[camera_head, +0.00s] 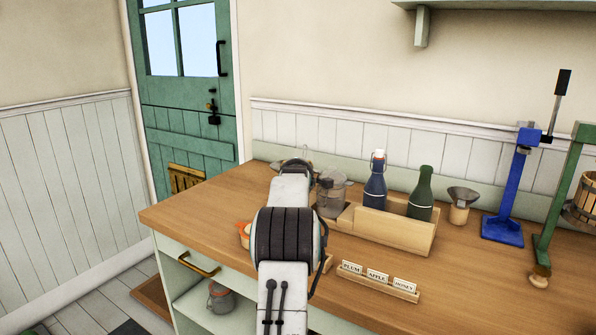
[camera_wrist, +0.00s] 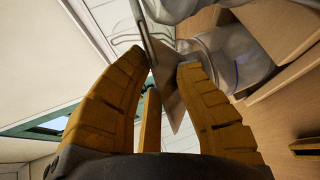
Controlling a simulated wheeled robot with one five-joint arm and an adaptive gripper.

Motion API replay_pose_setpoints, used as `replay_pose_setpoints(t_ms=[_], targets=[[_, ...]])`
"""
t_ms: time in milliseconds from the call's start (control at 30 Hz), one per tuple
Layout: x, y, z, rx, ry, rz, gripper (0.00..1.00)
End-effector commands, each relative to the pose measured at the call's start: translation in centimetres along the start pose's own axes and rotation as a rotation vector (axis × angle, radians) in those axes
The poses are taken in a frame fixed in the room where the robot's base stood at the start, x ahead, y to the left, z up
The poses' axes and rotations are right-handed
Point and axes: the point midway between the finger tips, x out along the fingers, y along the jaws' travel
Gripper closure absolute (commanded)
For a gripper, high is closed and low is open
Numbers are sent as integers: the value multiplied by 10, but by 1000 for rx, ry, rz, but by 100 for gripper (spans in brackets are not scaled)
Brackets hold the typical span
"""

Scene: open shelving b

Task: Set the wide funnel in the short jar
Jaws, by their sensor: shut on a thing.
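My gripper (camera_wrist: 163,68) is shut on a thin, grey-brown piece (camera_wrist: 170,88), seen edge-on in the wrist view. It looks like part of the wide funnel, but its full shape is hidden. In the head view my arm covers the gripper, with only bits of grey showing beside its end. An orange-rimmed jar (camera_head: 242,228), perhaps the short jar, stands on the counter left of my arm, partly hidden by it. A clear glass jar (camera_head: 330,197) stands just right of my arm's end. Glass (camera_wrist: 222,50) also shows beyond my right fingertip in the wrist view.
A wooden rack (camera_head: 395,232) with a blue bottle (camera_head: 375,185) and a green bottle (camera_head: 422,195) is right of my arm. A small funnel (camera_head: 463,195) rests in a wooden holder. Label cards (camera_head: 377,276) stand in front. The counter's left end (camera_head: 190,215) is clear.

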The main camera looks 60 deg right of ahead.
Motion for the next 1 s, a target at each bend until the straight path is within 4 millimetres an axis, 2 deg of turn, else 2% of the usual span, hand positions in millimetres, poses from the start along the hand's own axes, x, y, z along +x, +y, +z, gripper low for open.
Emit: replay_pose_setpoints(t_ms=[33, 67, 133, 400, 700, 1000], targets=[[1, -5, -1, 2, 1, -11, 100], [1, -5, -1, 2, 1, -12, 68], [1, -6, -1, 2, 1, -12, 62], [2, -6, -1, 1, 1, -13, 60], [2, -8, -1, 1, 1, -18, 33], [2, -11, -1, 0, 1, -22, 32]])
